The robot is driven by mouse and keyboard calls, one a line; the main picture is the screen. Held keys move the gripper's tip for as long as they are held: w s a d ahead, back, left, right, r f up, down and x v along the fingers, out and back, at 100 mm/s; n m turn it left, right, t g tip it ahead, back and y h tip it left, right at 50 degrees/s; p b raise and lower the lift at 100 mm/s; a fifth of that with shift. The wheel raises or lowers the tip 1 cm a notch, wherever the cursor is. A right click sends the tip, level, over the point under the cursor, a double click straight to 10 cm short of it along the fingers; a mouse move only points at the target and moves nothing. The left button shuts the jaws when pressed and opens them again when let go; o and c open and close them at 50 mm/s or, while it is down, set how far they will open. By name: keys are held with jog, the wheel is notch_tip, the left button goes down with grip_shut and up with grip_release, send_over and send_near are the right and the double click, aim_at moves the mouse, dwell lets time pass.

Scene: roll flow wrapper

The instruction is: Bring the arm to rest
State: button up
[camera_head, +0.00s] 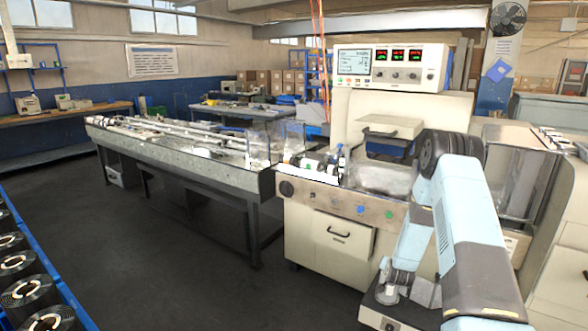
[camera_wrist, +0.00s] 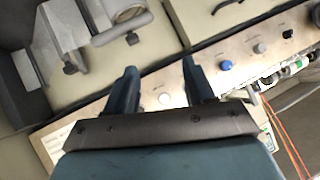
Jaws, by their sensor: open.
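My arm rises at the right of the head view in front of the cream flow wrapper (camera_head: 330,235). My gripper is hidden there behind my own arm. In the wrist view my gripper (camera_wrist: 160,75) shows two dark blue fingers, spread apart with nothing between them. Behind the fingers lies the wrapper's metal control strip (camera_wrist: 205,70), with a blue button (camera_wrist: 226,65) and grey knobs just beyond the right finger. I cannot tell how far the fingertips are from the panel.
A long infeed conveyor (camera_head: 190,145) runs left from the wrapper. A display box (camera_head: 390,68) stands on top of the machine. A blue-edged rack of black rolls (camera_head: 22,262) is at the lower left. The dark floor (camera_head: 170,265) between rack and machine is clear.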

jog(key=s+a+r+n+g+y, duration=0.1)
jog(key=a+r, duration=0.1)
jog(key=r, duration=0.8)
jog(key=s+a+r+n, duration=0.1)
jog(key=a+r, duration=0.1)
jog(key=r, duration=0.8)
jog(key=s+a+r+n+g, duration=0.1)
jog(key=s+a+r, duration=0.1)
jog(key=s+r, duration=0.45)
jog(key=s+a+r+n, duration=0.1)
jog(key=s+a+r, duration=0.2)
jog(key=r, duration=0.6)
jog(key=s+a+r+n+g+y, duration=0.1)
jog(key=s+a+r, duration=0.1)
jog(key=s+r, duration=0.45)
jog(key=s+a+r+g, duration=0.1)
jog(key=s+r, duration=0.3)
jog(key=s, duration=0.5)
jog(key=s+a+r+n, duration=0.1)
jog(key=s, duration=0.9)
jog(key=s+a+r+g, duration=0.1)
jog(key=s+r, duration=0.1)
jog(key=s, duration=0.9)
jog(key=shift+a+n+g+y, duration=0.25)
jog(key=shift+n+g+y, duration=0.05)
jog(key=shift+n, duration=0.1)
jog(key=shift+r, duration=0.1)
jog(key=shift+c, duration=1)
